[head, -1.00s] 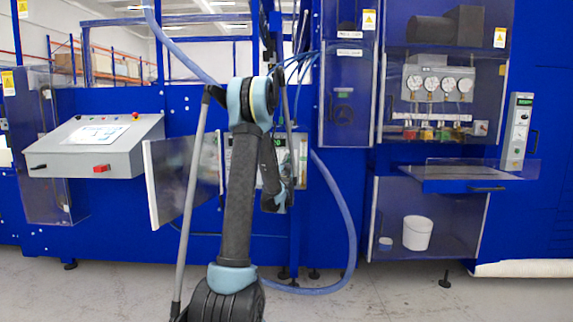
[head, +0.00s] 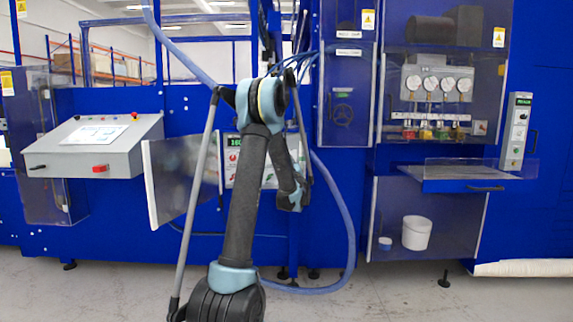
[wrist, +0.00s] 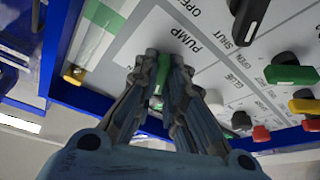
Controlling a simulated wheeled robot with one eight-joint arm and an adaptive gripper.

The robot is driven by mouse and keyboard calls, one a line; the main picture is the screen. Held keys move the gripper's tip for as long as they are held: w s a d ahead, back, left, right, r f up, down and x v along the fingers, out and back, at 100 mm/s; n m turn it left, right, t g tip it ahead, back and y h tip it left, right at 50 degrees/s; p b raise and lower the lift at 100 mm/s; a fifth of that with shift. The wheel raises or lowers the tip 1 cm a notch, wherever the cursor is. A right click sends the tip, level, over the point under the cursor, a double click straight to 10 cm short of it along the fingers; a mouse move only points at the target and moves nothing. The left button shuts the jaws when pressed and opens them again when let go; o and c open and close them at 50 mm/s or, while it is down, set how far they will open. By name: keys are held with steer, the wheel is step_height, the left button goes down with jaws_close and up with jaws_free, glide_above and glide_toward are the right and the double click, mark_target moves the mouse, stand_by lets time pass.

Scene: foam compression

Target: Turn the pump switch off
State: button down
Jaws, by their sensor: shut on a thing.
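The pump switch (wrist: 160,80) shows in the wrist view as a green knob below the printed word PUMP on a light grey panel (wrist: 150,36). My gripper (wrist: 166,62) is shut on it, with a dark finger on either side. The fingers cover most of the switch, so I cannot tell its exact angle. In the head view the panel (head: 231,168) is partly hidden behind my arm, and the gripper and switch are hidden there.
In the wrist view a black knob (wrist: 250,18) sits above right, with green (wrist: 291,75), red (wrist: 305,105) and yellow (wrist: 262,133) knobs at right. In the head view an open clear door (head: 180,180) stands left of the panel and a blue hose (head: 343,215) hangs right.

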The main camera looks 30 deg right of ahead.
steer(key=shift+w+a+n+y, duration=0.15)
steer(key=shift+a+n+y, duration=0.1)
steer(key=shift+n+y, duration=0.25)
steer(key=c, duration=1.7)
jaws_free()
steer(key=shift+o, duration=0.2)
steer(key=shift+d, duration=0.1)
steer(key=v, duration=1.2)
steer(key=shift+w+a+h, duration=0.1)
steer(key=shift+a+h, duration=0.1)
steer(key=shift+h, duration=0.1)
